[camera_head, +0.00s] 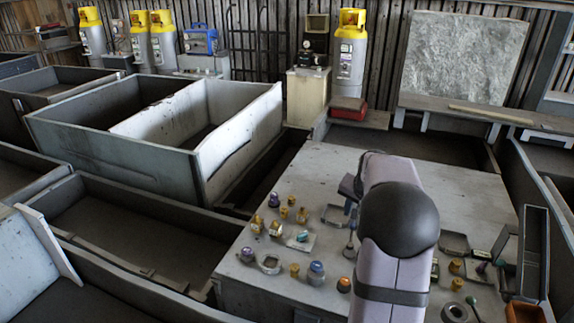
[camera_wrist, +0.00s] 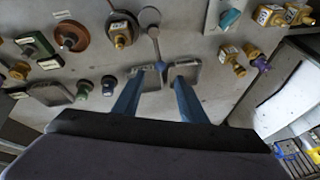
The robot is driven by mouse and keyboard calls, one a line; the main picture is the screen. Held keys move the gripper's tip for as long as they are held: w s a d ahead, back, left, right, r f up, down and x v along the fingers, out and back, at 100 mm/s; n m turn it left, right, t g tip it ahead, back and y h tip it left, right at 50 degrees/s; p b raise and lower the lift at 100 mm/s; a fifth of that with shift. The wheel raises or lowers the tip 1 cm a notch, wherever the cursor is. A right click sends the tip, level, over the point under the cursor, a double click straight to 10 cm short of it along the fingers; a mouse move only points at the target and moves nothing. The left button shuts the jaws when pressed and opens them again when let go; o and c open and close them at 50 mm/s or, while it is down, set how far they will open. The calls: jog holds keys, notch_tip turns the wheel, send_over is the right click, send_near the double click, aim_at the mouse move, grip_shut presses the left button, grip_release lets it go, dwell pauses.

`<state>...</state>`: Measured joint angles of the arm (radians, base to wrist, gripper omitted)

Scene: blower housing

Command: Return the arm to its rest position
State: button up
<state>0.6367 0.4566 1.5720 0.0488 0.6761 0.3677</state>
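My arm (camera_head: 385,240), pale with a dark rounded joint, reaches over the workbench (camera_head: 290,170) in the head view. My gripper (camera_wrist: 158,74) shows two blue fingers in the wrist view, spaced apart with nothing between them but bench surface and tray edges. In the head view the gripper is mostly hidden behind my arm, with only a bit of blue finger showing.
Small brass fittings (camera_head: 276,228), a blue-capped part (camera_head: 316,273) and a grey ring (camera_head: 269,263) lie left of my arm. A dark open box (camera_head: 534,250) stands at the bench's right edge. Open bins (camera_head: 110,140) lie left; yellow-topped cylinders (camera_head: 349,60) stand behind.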

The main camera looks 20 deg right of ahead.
jog(key=s+a+r+n+g+y+p, duration=0.1)
jog(key=s+a+r+n+p, duration=0.2)
jog(key=a, duration=0.6)
jog(key=s+a+r+n+g+y+p, duration=0.1)
jog(key=s+a+n+p, duration=0.25)
jog(key=s+a, duration=0.4)
jog(key=s+a+r+n+g+p, duration=0.1)
jog(key=s+a+r+n+p, duration=0.2)
jog(key=a, duration=0.7)
jog(key=s+a+f+n+g+p, duration=0.1)
jog(key=s+a+n+p, duration=0.25)
jog(key=s+a, duration=0.45)
notch_tip(320, 180, down, 6)
jog(key=s+d+m+b, duration=0.1)
jog(key=d+b, duration=0.1)
jog(key=b, duration=0.2)
jog(key=shift+s+r+y+b, duration=0.25)
jog(key=shift+s+y+b, duration=0.05)
jog(key=shift+b, duration=0.05)
